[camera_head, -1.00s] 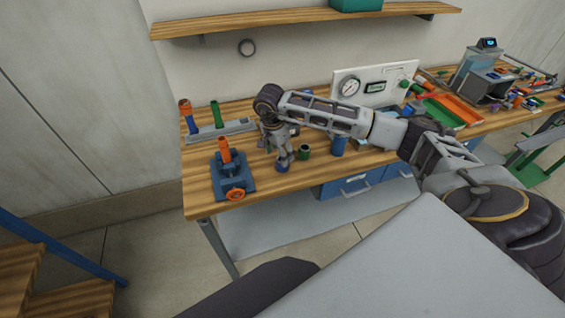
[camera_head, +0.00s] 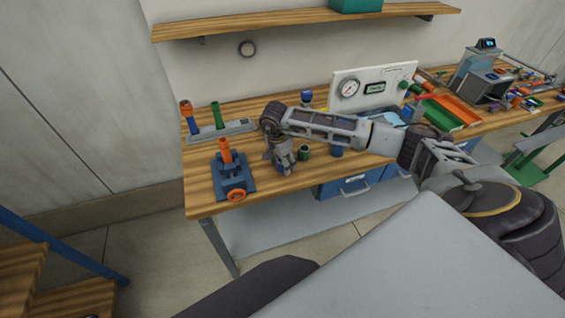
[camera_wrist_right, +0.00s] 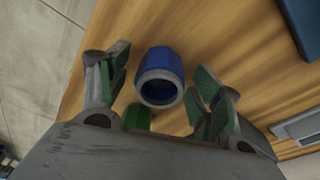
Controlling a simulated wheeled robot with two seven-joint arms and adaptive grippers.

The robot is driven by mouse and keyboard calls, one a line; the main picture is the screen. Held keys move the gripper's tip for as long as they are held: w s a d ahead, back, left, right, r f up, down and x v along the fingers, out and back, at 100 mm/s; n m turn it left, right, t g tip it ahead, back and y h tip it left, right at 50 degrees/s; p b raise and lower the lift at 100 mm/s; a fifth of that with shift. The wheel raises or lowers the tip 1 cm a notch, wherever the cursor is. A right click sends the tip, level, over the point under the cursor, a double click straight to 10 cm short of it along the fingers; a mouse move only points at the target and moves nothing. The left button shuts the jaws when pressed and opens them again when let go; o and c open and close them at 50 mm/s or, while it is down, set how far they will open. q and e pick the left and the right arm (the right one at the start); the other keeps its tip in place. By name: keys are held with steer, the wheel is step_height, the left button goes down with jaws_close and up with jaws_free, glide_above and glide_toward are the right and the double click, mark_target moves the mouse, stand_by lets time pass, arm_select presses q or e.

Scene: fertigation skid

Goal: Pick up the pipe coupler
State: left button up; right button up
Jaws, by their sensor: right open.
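A short blue pipe coupler (camera_wrist_right: 160,72) with a grey rim stands on the wooden bench in the right wrist view. My right gripper (camera_wrist_right: 157,85) is open, with its green-padded fingers on either side of the coupler and gaps between. In the head view my right gripper (camera_head: 283,168) points down at the bench, near the front edge, and the coupler is hidden behind its fingers. A green piece (camera_wrist_right: 137,117) shows next to the coupler, partly covered by the gripper body. My left gripper is not in view.
A blue fixture with an orange pipe and handwheel (camera_head: 233,185) stands left of the gripper. A green cylinder (camera_head: 305,153) and a blue one (camera_head: 337,151) stand just to its right. A grey rack (camera_head: 221,131) and gauge panel (camera_head: 373,88) are behind.

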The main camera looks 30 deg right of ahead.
stand_by(0.5)
steer(key=c, duration=1.1)
step_height(320, 180, up, 8)
steer(key=shift+r+b, duration=0.25)
steer(key=shift+b, duration=0.5)
steer(key=shift+r, duration=0.7)
steer(key=shift+r, duration=0.1)
